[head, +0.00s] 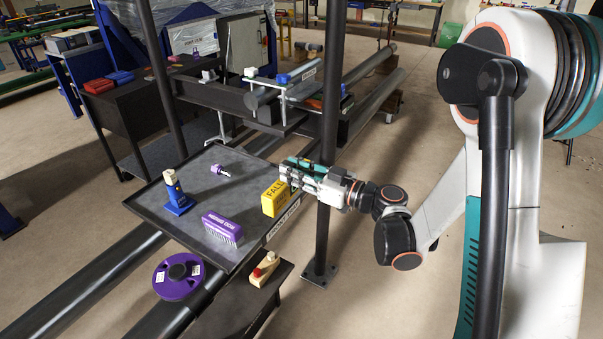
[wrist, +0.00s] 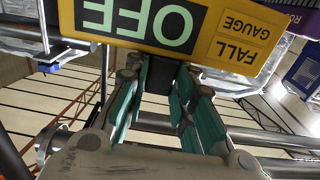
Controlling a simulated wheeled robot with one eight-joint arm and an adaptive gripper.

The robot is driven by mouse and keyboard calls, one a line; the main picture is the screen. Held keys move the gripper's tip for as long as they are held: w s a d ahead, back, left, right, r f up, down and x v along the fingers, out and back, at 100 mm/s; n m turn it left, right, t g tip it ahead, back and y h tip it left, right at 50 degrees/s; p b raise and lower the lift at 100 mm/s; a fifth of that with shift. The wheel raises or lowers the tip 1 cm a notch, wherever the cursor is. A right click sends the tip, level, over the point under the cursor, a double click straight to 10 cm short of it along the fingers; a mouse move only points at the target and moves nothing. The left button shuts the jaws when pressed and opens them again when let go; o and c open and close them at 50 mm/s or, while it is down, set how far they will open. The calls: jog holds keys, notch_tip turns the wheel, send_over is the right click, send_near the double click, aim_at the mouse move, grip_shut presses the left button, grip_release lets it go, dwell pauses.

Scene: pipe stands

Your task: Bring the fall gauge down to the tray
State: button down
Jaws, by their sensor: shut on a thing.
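The fall gauge (head: 272,198) is a yellow block with dark lettering. In the wrist view the fall gauge (wrist: 232,35) fills the top, with its label and display upside down. My gripper (head: 292,178) is shut on it, and the teal finger pads show below it in the wrist view. The tray (head: 190,225) is a dark grey flat surface with a raised rim. The gauge appears at the tray's right edge in the head view; I cannot tell whether it touches the tray or hangs above it.
On the tray are a purple brush-like block (head: 222,229), a blue-based wooden-topped tool (head: 177,193) and a small purple piece (head: 219,170). A dark upright post (head: 328,140) stands close to my gripper. A purple disc (head: 179,276) lies in front. The tray's middle is clear.

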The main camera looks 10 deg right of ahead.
jog(key=x, duration=0.9)
jog(key=shift+f, duration=0.4)
jog(key=shift+w+a, duration=0.1)
jog(key=shift+f, duration=1.95)
dwell(1.1)
jog(key=c, duration=1.3)
grip_release()
